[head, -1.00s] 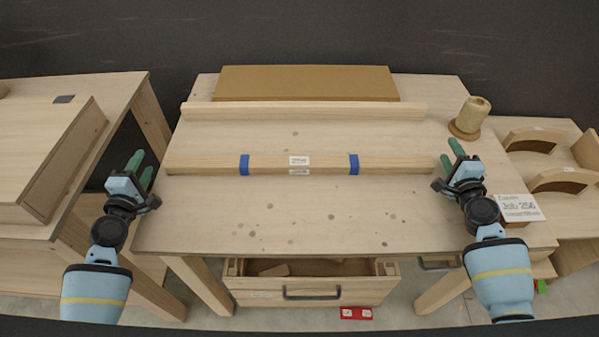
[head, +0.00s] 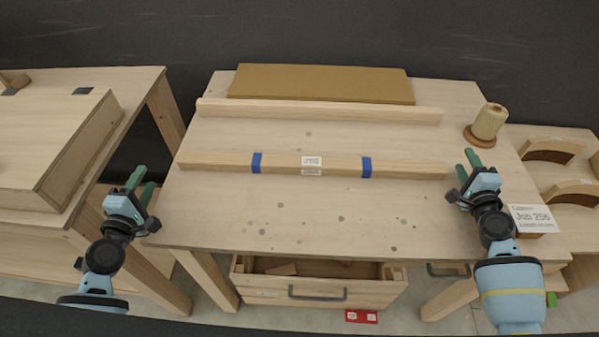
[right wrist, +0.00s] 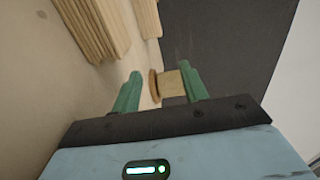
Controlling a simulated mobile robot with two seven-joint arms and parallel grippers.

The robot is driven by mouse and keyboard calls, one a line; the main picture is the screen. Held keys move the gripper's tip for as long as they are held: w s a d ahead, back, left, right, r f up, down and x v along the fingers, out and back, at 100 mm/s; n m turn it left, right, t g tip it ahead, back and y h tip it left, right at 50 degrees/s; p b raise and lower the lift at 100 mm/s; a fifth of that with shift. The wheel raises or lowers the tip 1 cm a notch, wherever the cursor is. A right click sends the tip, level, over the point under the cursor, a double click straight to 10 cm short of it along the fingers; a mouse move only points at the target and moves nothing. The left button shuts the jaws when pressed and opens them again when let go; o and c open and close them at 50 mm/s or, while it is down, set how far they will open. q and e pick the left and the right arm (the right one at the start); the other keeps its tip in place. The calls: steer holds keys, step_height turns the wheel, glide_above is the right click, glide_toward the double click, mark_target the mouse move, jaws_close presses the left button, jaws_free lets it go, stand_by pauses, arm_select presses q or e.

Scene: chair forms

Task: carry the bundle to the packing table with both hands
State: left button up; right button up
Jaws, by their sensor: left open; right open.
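The bundle (head: 335,165) is a long set of light wooden strips bound with two blue bands and bearing a white label. It lies flat across the middle of the workbench. My left gripper (head: 136,178) is open and empty, left of the bundle's left end and beyond the bench's left edge. My right gripper (head: 473,160) is open and empty, just beyond the bundle's right end. In the right wrist view my right gripper (right wrist: 158,90) shows green fingers apart, with wooden strip ends (right wrist: 90,30) off to the upper left. Which table is the packing table I cannot tell.
A wooden strip (head: 320,110) and a brown board (head: 320,84) lie behind the bundle. A twine spool (head: 488,122) and a "Job 256" card (head: 531,218) are at the right. An open drawer (head: 318,288) sticks out in front. Another table (head: 148,88) stands left.

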steer(key=s, duration=1)
steer(key=shift+s+r, duration=0.35)
steer(key=shift+s, duration=0.05)
